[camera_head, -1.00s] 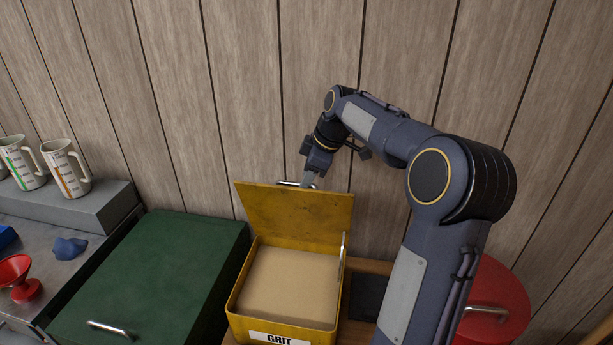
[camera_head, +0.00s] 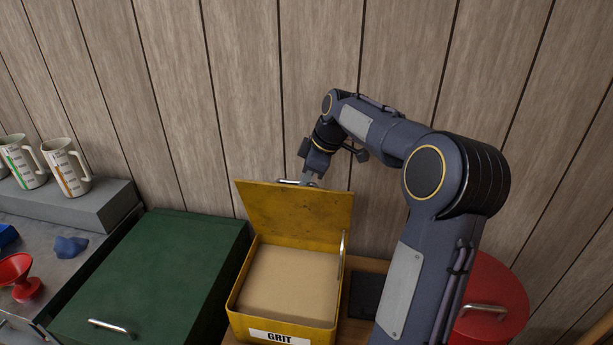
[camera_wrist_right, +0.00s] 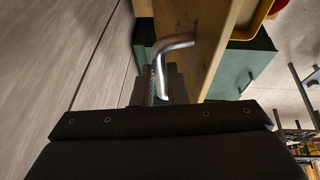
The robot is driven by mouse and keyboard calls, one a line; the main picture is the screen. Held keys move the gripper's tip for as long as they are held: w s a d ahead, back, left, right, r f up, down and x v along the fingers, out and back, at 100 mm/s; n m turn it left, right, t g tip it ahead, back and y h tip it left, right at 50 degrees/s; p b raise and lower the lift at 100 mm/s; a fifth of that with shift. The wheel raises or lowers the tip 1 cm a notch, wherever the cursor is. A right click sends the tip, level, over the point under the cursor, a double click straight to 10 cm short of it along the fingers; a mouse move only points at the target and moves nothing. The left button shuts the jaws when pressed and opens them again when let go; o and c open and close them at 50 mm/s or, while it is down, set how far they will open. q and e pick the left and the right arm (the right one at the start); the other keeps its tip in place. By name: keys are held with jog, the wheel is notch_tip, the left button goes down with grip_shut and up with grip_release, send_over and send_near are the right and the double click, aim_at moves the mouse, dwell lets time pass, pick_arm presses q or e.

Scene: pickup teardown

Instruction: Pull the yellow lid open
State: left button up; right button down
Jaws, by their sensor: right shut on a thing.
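The yellow lid (camera_head: 295,212) of the yellow grit bin (camera_head: 322,338) stands raised at the back, its inner face towards me. The bin holds tan grit (camera_head: 290,285) and has a GRIT label on its front. My right gripper (camera_head: 312,182) is at the lid's top edge, shut on the metal lid handle (camera_head: 290,183). In the right wrist view the bent handle (camera_wrist_right: 180,42) runs down between the fingers (camera_wrist_right: 160,85), beside the lid's edge. The fingertips are partly hidden in the head view. My left gripper is not in view.
A closed green box (camera_head: 150,275) stands left of the bin. A red lid with a handle (camera_head: 495,290) is at the right, partly behind my right arm. A plank wall (camera_head: 270,90) is close behind. Jugs (camera_head: 65,168) and a red funnel (camera_head: 18,275) are far left.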

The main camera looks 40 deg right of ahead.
jog(key=w+d+p, duration=0.1)
jog(key=d, duration=0.1)
jog(key=w+d+p, duration=0.1)
jog(key=w+d, duration=0.1)
jog(key=shift+w+r, duration=0.1)
jog(key=shift+r, duration=0.05)
jog(key=c, duration=1.5)
grip_release()
jog(key=shift+o, duration=0.2)
jog(key=v, duration=0.8)
jog(key=shift+b, duration=0.35)
jog(key=shift+a, duration=0.15)
